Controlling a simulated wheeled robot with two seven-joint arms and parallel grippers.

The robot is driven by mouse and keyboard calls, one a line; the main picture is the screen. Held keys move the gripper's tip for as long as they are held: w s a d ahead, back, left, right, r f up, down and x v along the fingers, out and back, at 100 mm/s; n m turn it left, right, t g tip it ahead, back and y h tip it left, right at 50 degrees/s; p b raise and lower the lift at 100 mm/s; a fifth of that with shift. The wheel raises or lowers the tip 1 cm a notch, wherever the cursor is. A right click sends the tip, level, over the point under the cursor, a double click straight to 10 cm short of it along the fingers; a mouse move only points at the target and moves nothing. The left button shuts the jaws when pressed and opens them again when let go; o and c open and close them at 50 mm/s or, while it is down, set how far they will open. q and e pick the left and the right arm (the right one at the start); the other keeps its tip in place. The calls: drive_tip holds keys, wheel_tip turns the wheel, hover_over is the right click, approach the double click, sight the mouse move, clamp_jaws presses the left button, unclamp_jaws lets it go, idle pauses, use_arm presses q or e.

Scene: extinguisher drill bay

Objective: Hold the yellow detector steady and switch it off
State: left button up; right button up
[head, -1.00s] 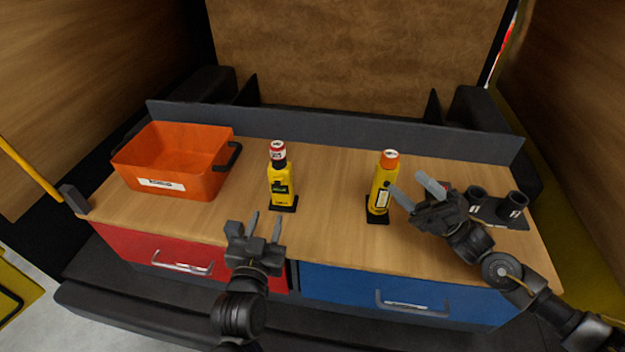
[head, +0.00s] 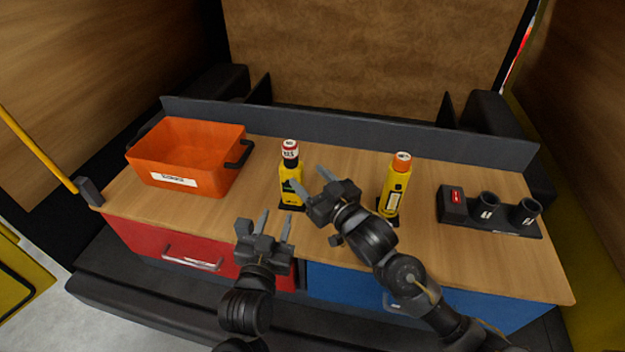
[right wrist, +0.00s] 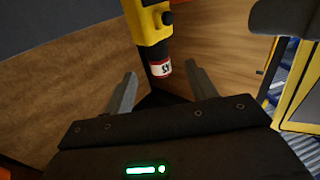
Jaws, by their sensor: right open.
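Two yellow handheld devices stand upright on the wooden bench in the head view. One (head: 290,175) has a black neck and a red-and-white top; the other (head: 393,190) has an orange top. I cannot tell which is the detector. My right gripper (head: 306,176) is open beside the red-topped device. In the right wrist view, the yellow body (right wrist: 148,22) with a black knob and a red-and-white band lies ahead of and between the open fingers (right wrist: 160,72); contact is not clear. My left gripper (head: 276,216) is open and empty, lower, at the bench's front edge.
An orange bin (head: 190,158) stands at the left of the bench. A black holder (head: 488,213) with a red-labelled block and two cups sits at the right. A low dark wall (head: 350,128) runs along the back. Red (head: 150,243) and blue (head: 335,280) drawers are below.

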sight(294, 161)
drive_tip(key=x, duration=1.1)
drive_tip(key=shift+w+d+f, duration=0.1)
drive_tip(key=shift+d+f, duration=0.15)
clamp_jaws()
unclamp_jaws()
drive_tip(key=shift+d, duration=0.1)
drive_tip(key=v, duration=1.2)
drive_tip(key=shift+r, duration=0.1)
